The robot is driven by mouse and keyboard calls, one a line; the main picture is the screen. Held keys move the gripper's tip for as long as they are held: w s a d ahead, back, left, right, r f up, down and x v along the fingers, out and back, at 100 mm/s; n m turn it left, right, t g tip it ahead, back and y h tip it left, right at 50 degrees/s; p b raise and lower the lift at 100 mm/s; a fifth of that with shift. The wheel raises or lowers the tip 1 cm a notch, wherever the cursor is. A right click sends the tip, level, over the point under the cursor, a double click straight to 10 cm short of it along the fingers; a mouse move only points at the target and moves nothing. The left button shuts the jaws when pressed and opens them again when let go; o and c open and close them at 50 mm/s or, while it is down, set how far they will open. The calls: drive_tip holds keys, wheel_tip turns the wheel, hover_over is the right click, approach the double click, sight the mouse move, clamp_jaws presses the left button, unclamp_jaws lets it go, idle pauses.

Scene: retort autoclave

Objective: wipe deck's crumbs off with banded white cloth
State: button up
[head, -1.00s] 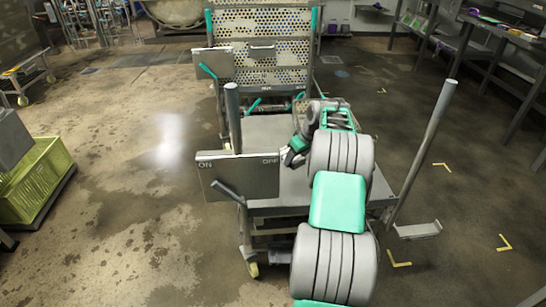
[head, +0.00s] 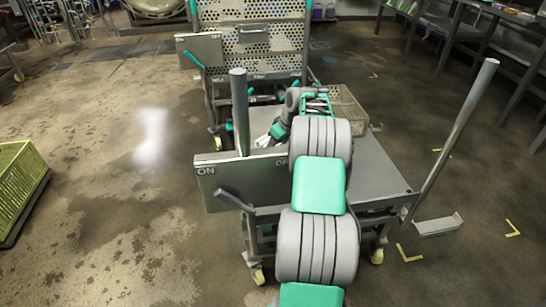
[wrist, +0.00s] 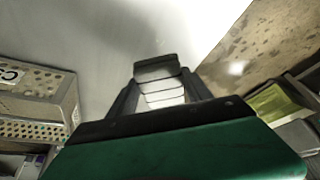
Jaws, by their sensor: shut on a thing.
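The deck (head: 375,180) is the flat grey top of a wheeled cart in the head view, partly hidden by my arm. My gripper (head: 268,140) is over the deck's left part, behind the ON/OFF panel, with a bit of white at its tip. In the wrist view my gripper (wrist: 158,78) is shut on the white cloth (wrist: 162,92), which shows dark bands between the fingers. A pale grey surface, probably the deck, fills the upper middle there. I cannot tell whether the cloth touches it. I can make out no crumbs.
A perforated beige basket (head: 347,107) stands on the deck's far right. A perforated rack (head: 262,45) stands behind. A yellow-green crate (head: 22,185) is on the floor at left.

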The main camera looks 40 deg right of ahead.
drive_tip(key=f+b, duration=0.1)
drive_tip(key=f, duration=0.1)
drive_tip(key=f+b, duration=0.1)
drive_tip(key=f, duration=0.1)
drive_tip(key=shift+s+d+b, duration=0.1)
drive_tip(key=shift+d+b, duration=0.15)
drive_tip(key=shift+b, duration=0.1)
